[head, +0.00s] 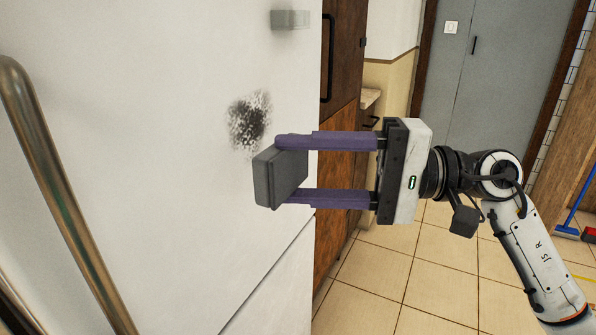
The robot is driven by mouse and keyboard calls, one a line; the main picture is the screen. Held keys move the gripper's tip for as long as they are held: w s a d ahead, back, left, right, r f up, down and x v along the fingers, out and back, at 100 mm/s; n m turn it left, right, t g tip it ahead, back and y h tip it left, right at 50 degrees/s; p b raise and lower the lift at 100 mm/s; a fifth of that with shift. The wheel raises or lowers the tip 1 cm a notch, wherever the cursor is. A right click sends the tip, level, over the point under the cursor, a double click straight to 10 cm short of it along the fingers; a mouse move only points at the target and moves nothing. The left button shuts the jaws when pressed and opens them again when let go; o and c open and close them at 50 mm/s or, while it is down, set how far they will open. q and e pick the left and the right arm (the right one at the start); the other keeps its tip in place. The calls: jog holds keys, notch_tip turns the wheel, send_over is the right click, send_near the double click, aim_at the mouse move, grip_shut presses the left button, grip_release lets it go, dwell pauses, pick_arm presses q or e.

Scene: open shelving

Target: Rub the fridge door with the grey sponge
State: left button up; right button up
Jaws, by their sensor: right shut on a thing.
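The white fridge door (170,130) fills the left of the head view. A dark speckled stain (248,121) marks it near its right side. The grey sponge (279,178) is a block held between the two purple fingers of my right gripper (290,170). The sponge is at the door, just below and right of the stain. I cannot tell whether it touches the surface. My left gripper is not in view.
A metal handle (65,195) runs down the left of the door. A small grey block (290,19) sits near the door's top right. Wooden cabinets (341,130) stand beyond the fridge. Tiled floor (420,275) is clear at the lower right; a blue broom (568,230) is at the far right.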

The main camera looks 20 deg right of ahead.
aim_at(296, 158)
jog(key=shift+w+d+r, duration=0.1)
jog(key=shift+d, duration=0.05)
jog(key=shift+w+a+r+p, duration=0.2)
jog(key=shift+w+p, duration=0.25)
jog(key=shift+p, duration=0.25)
jog(key=shift+w+a+p, duration=0.85)
jog(key=shift+w+p, duration=0.15)
jog(key=shift+p, duration=0.15)
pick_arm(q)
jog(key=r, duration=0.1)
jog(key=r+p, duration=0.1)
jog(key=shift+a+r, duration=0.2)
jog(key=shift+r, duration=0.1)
pick_arm(e)
jog(key=shift+w+a+f, duration=0.25)
jog(key=shift+w+a, duration=0.5)
jog(key=shift+w, duration=0.1)
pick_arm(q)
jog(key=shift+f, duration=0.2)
pick_arm(e)
jog(key=shift+w+a, duration=0.55)
jog(key=shift+w, duration=0.2)
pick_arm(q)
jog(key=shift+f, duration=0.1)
